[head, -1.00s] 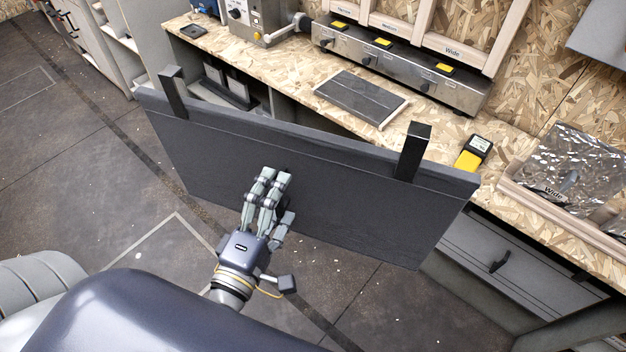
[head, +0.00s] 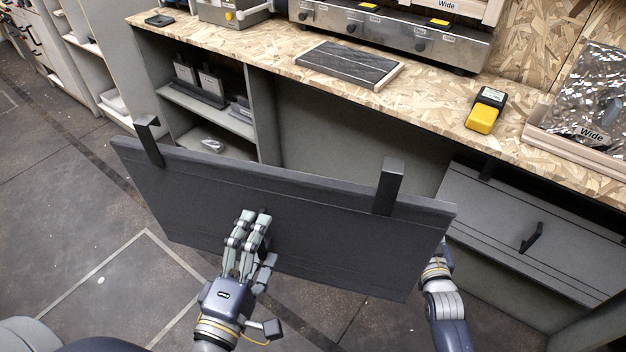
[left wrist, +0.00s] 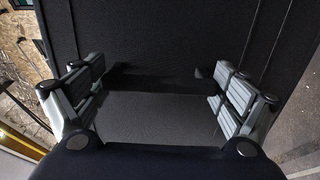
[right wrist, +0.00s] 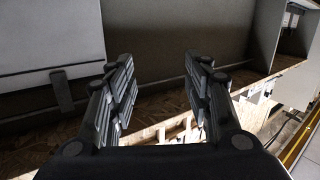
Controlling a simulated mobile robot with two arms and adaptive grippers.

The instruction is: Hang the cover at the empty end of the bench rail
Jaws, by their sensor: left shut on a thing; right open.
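The cover (head: 300,215) is a wide dark grey panel with two black hooks on its top edge, a left hook (head: 148,140) and a right hook (head: 389,187). It is held in the air in front of the bench (head: 437,108), tilted, its right end lower in the head view. My left gripper (head: 252,232) is shut on the cover near the middle of its near face; the left wrist view shows its fingers (left wrist: 150,85) around a dark bar there. My right gripper (head: 437,262) is partly hidden behind the cover's right end; its fingers (right wrist: 158,85) are open and empty. I cannot make out the rail clearly.
A grey panel with a black handle (head: 531,237) is under the bench at right. Open shelves (head: 215,112) stand at left, with an open bay beside them. A dark slab (head: 350,65), a yellow device (head: 486,110) and a plastic-covered tray (head: 575,150) lie on top.

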